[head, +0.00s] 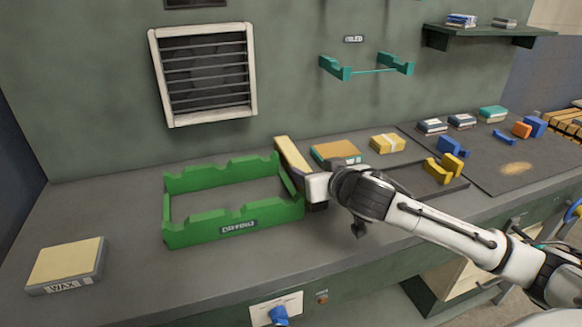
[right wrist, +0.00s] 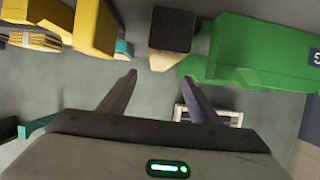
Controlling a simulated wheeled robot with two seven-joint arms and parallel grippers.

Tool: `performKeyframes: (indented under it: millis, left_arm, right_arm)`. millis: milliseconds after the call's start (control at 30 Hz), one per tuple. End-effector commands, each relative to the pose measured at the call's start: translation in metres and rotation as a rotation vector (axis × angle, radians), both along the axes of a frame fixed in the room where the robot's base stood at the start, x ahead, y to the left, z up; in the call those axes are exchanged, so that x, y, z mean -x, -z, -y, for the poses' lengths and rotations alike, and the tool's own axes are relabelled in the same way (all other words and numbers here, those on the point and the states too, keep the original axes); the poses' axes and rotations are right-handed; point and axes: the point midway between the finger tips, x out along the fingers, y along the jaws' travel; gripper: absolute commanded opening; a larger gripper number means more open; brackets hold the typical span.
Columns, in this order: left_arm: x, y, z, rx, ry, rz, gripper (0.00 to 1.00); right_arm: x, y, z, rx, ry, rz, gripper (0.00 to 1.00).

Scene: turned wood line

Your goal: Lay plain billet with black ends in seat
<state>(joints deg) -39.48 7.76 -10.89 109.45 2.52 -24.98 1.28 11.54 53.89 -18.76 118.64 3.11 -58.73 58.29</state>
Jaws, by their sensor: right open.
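A plain pale wood billet (head: 292,155) lies just beyond the right end of the green rack (head: 237,222), which reads "DRYING". The rack has notched long sides, and its notches look empty. In the right wrist view a dark block end (right wrist: 172,30) with pale wood (right wrist: 160,61) shows ahead of the fingers, close beside the green rack (right wrist: 255,55). My right gripper (head: 316,190) is at the near end of the billet; its fingers (right wrist: 160,85) are apart with nothing between them. Whether they touch the billet cannot be told. My left gripper is out of view.
A teal wall rack (head: 368,70) hangs behind. An orange-topped block (head: 337,151), a yellow block (head: 387,143) and yellow supports (head: 444,169) lie right of the billet. A WAX block (head: 66,266) lies at the left. The bench between it and the green rack is clear.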

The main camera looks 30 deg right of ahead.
Motion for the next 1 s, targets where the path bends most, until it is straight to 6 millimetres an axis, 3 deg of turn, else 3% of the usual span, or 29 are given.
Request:
performKeyframes:
  millis: [100,367,600,967,1000]
  left_arm:
    - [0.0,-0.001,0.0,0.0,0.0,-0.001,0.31]
    - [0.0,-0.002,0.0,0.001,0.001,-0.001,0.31]
    - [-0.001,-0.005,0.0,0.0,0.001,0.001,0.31]
    - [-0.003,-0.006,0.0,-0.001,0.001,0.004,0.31]
    - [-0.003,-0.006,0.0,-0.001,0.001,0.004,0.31]
  right_arm:
    - [-0.017,0.006,0.003,0.0,0.001,0.001,0.57]
    - [-0.035,0.014,0.008,0.003,0.002,-0.001,0.57]
    - [-0.065,0.029,0.013,0.003,0.001,0.0,0.57]
    - [-0.072,0.033,0.015,0.005,0.0,-0.001,0.57]
    - [-0.072,0.033,0.015,0.005,0.0,-0.001,0.5]
